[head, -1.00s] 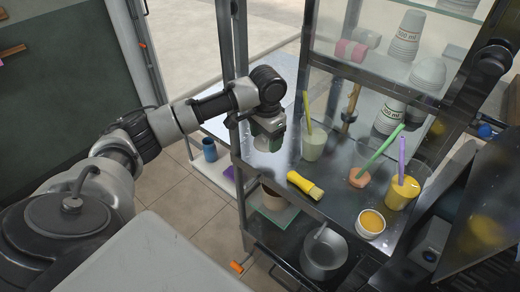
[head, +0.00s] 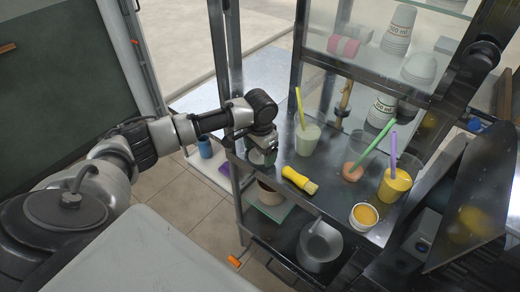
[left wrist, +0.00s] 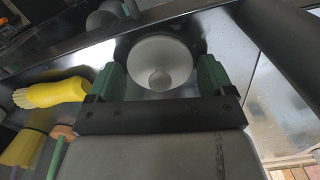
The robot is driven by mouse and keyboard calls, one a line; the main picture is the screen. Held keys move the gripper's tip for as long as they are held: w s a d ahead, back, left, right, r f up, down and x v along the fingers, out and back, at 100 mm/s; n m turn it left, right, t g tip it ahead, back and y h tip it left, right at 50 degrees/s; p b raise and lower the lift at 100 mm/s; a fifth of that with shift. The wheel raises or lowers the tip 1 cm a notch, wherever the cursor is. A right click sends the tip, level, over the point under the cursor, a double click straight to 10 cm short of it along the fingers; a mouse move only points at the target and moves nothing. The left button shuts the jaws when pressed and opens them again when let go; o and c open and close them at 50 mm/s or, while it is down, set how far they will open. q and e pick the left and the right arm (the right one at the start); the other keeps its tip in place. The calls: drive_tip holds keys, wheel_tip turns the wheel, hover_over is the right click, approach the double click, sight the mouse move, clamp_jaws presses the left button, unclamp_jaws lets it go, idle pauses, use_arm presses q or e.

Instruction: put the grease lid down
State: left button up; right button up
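My left gripper (head: 262,150) hangs low over the left end of the metal shelf (head: 325,195), left of the yellow brush. In the left wrist view its green fingers (left wrist: 160,78) stand on either side of the pale round grease lid (left wrist: 160,62), which has a small knob in its middle, and appear to grip its rim. A dark ring shows around the lid on the shelf; I cannot tell whether the lid touches the surface. An open white tub of orange-yellow contents (head: 364,216) stands at the shelf's front right. My right gripper is not in view.
The yellow brush (head: 299,180) lies close right of the gripper. A metal pot (head: 320,246) is below. A shelf post is beside the gripper.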

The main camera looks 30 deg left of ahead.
use_arm(q)
drive_tip(key=shift+o, duration=0.9)
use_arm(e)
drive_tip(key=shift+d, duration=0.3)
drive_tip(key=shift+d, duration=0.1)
use_arm(q)
drive_tip(key=shift+r, duration=0.25)
wheel_tip(320, 180, up, 12)
drive_tip(key=b, duration=0.2)
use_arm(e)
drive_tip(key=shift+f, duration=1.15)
use_arm(q)
drive_tip(key=shift+f, duration=0.1)
